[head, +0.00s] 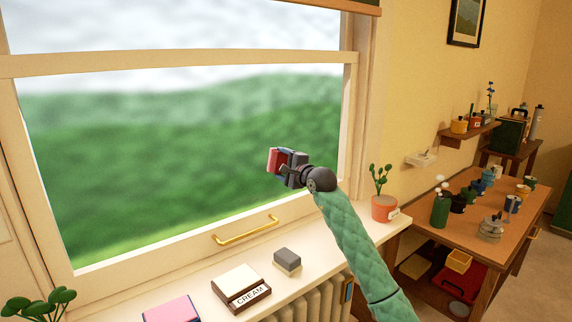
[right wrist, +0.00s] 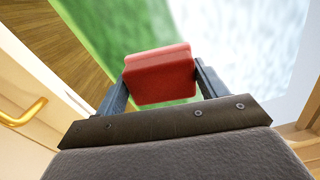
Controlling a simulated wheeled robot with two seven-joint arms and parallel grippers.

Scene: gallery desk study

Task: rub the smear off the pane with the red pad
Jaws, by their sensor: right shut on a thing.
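My right gripper (head: 284,163) is shut on the red pad (head: 273,160), in front of the lower right part of the window pane (head: 150,160). In the right wrist view the red pad (right wrist: 160,76) sits between the two fingers, with its broad side showing. Green and pale blur from the window lies behind it. I cannot tell whether the pad touches the glass. No smear stands out on the pane; the view through it is blurred. My left gripper is not in view.
On the sill are a pink pad (head: 171,309), a holder marked CREAM (head: 232,297), a grey block (head: 287,262) and a potted plant (head: 385,208). A brass handle (head: 246,230) juts from the lower sash. A cluttered wooden table (head: 462,236) stands at right.

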